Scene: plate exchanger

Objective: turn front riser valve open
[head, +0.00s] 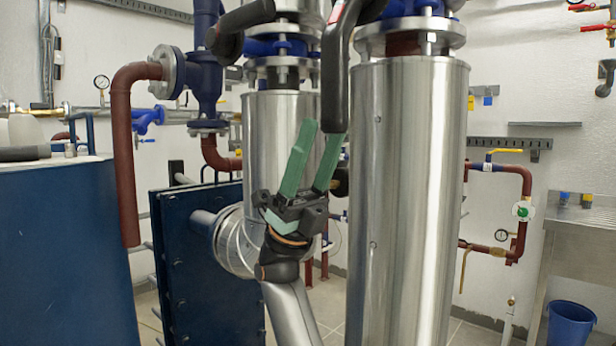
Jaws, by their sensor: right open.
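The front riser (405,200) is the large shiny metal-clad pipe right of centre, with a blue valve body and flange (412,28) at the top edge. A lever with a thick black grip (335,75) reaches from near that valve, points down in the picture, and is cut off at the top. My right gripper (323,129) has green fingers spread apart and pointing up, with nothing between them. Its right fingertip is at the lower end of the black grip; I cannot tell whether they touch. My left gripper is not in view.
A second riser (268,150) stands behind, with another black-gripped lever (243,17) pointing left. A blue plate exchanger (208,265) is at lower left, beside a blue tank (62,255). A red pipe (122,160) bends down at left. A steel sink bench (582,222) and blue bucket (570,325) are right.

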